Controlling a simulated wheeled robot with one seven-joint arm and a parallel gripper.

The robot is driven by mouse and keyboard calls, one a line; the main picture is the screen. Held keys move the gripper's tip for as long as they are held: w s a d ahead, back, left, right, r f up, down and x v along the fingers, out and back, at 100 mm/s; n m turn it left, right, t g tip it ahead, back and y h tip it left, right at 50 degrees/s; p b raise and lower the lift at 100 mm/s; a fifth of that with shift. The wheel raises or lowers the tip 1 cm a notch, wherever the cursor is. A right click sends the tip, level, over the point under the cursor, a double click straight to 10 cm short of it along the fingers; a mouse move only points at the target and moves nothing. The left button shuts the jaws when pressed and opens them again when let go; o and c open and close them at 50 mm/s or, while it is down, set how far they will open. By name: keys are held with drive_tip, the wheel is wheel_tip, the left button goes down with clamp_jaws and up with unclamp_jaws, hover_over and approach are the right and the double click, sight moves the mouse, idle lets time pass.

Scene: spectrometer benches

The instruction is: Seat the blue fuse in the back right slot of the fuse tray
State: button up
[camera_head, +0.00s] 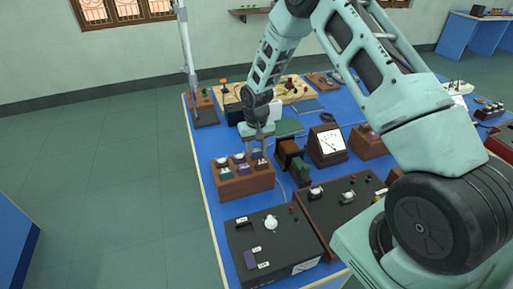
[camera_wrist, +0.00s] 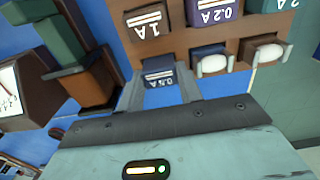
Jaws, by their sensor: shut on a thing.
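The brown wooden fuse tray (camera_head: 247,184) stands near the left edge of the blue bench, with several fuses in it. My gripper (camera_head: 259,148) is over its back right corner, pointing down. In the wrist view, my gripper (camera_wrist: 161,88) is shut on the blue fuse (camera_wrist: 160,76), marked 0.5 A. The fuse is in line with the tray's back row, at the back right slot. I cannot tell how deep it sits, as the slot is hidden.
White-topped pieces (camera_wrist: 214,64) fill other back-row places. A brown block with a green part (camera_head: 300,170) and a dial meter (camera_head: 327,143) stand right of the tray. A black box (camera_head: 272,250) with a knob lies in front. The floor at left is clear.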

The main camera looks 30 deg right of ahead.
drive_tip(key=o, duration=1.1)
drive_tip(key=shift+c, duration=0.2)
wheel_tip(320, 180, up, 18)
drive_tip(key=b, duration=0.4)
drive_tip(key=shift+f, duration=0.25)
